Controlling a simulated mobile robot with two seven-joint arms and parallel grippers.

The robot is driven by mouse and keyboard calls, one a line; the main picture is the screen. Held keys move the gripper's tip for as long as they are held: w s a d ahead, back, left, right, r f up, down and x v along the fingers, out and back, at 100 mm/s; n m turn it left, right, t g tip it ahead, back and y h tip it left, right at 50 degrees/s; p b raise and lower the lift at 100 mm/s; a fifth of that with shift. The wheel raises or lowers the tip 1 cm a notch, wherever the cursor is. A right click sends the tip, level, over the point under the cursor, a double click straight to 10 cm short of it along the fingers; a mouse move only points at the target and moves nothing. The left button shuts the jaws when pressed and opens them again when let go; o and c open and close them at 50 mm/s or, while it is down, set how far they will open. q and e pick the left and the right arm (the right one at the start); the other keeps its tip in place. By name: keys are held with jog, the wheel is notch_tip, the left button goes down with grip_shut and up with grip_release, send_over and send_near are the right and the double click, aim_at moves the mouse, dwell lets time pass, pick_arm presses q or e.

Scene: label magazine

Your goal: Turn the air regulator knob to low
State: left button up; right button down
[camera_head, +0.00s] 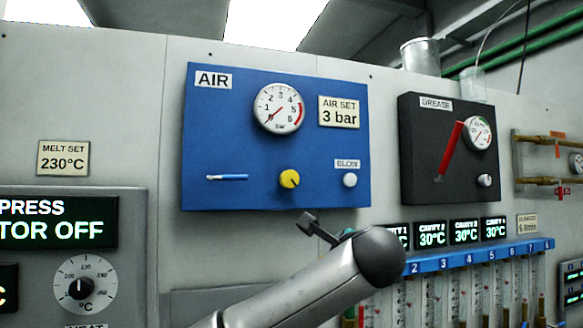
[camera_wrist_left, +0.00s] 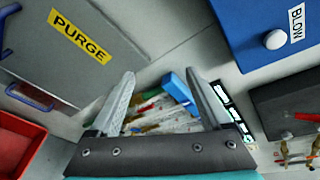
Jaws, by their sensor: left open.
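The yellow air regulator knob (camera_head: 289,179) sits low in the middle of the blue AIR panel (camera_head: 225,140) in the head view. A small dark mark shows on its face, lower right. The round pressure gauge (camera_head: 279,108) is above it, its red needle pointing lower left near 0. My left gripper (camera_head: 312,226) is just below the panel's lower edge, below and right of the knob and apart from it, partly hidden by my arm. In the left wrist view my left gripper (camera_wrist_left: 159,76) is open and empty. The knob is not visible there. My right gripper is not in view.
A white BLOW button (camera_head: 350,180) and a blue-and-white lever (camera_head: 227,177) flank the knob. The black GREASE panel (camera_head: 420,150) is at right. Flow tubes under a blue numbered rail (camera_head: 480,257) stand lower right. A PURGE cover (camera_wrist_left: 60,55) shows in the wrist view.

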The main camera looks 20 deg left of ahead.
pick_arm(q)
jog(key=s+r+t+y+p, duration=0.15)
jog(key=s+r, duration=0.25)
jog(key=r, duration=0.4)
jog(key=s+r+y, duration=0.2)
jog(key=s+r, duration=0.2)
jog(key=r, duration=0.3)
jog(key=p, duration=0.5)
send_near(291, 179)
jog(key=shift+m, duration=0.3)
jog(key=x, duration=0.8)
jog(key=shift+p+x, duration=0.45)
jog(key=shift+x, duration=0.35)
grip_shut()
